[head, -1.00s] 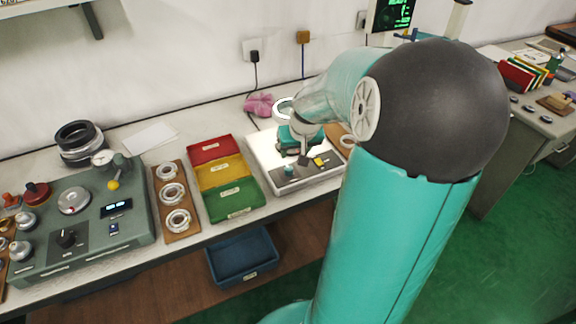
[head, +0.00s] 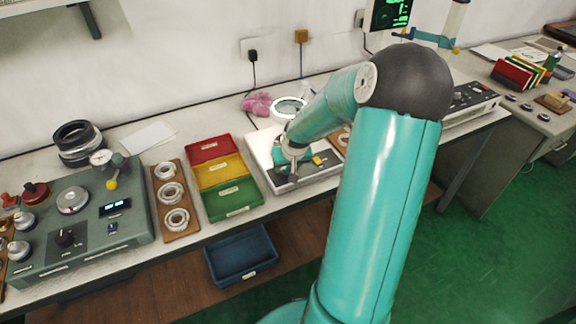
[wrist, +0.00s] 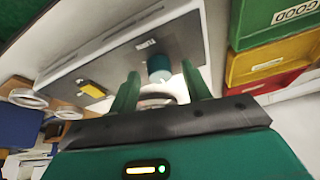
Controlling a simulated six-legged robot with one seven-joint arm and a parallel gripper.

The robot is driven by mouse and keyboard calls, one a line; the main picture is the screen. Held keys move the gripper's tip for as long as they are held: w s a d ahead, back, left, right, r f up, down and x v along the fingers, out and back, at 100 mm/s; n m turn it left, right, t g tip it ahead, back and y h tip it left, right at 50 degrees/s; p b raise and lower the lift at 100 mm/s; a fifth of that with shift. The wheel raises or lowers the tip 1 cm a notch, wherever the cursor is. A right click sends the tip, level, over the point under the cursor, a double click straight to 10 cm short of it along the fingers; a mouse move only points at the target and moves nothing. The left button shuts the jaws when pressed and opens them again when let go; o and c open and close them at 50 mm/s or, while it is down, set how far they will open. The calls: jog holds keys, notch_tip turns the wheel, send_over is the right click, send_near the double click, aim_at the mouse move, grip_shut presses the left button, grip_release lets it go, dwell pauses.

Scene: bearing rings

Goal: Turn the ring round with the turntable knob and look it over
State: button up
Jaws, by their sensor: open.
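My gripper (wrist: 160,70) is open over the white inspection station (head: 259,154). Its two green fingers stand apart in the wrist view. The teal turntable knob (wrist: 159,64) shows between and just beyond the fingertips; I cannot tell whether they touch it. A ring (wrist: 157,99) is partly visible between the fingers, its near part hidden by the gripper body. In the head view my gripper (head: 287,168) covers most of the station's dark front panel, and the ring and knob are not clear there.
Green (head: 235,198), yellow (head: 218,172) and red (head: 211,148) bins stand left of the station. A wooden tray of rings (head: 181,234) and a green gauge console (head: 85,245) lie farther left. A lamp-like white ring (head: 289,103) and pink cloth (head: 256,103) are behind.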

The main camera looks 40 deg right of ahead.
jog(key=shift+c, duration=0.5)
jog(key=c, duration=0.9)
jog(key=shift+a+m, duration=0.1)
jog(key=shift+m, duration=0.4)
jog(key=shift+w+a+m+g+h, duration=0.1)
jog(key=shift+m+g+h, duration=0.3)
jog(key=shift+m, duration=0.7)
jog(key=shift+m+g+h, duration=0.3)
jog(key=shift+m+h, duration=0.2)
jog(key=shift+m, duration=0.7)
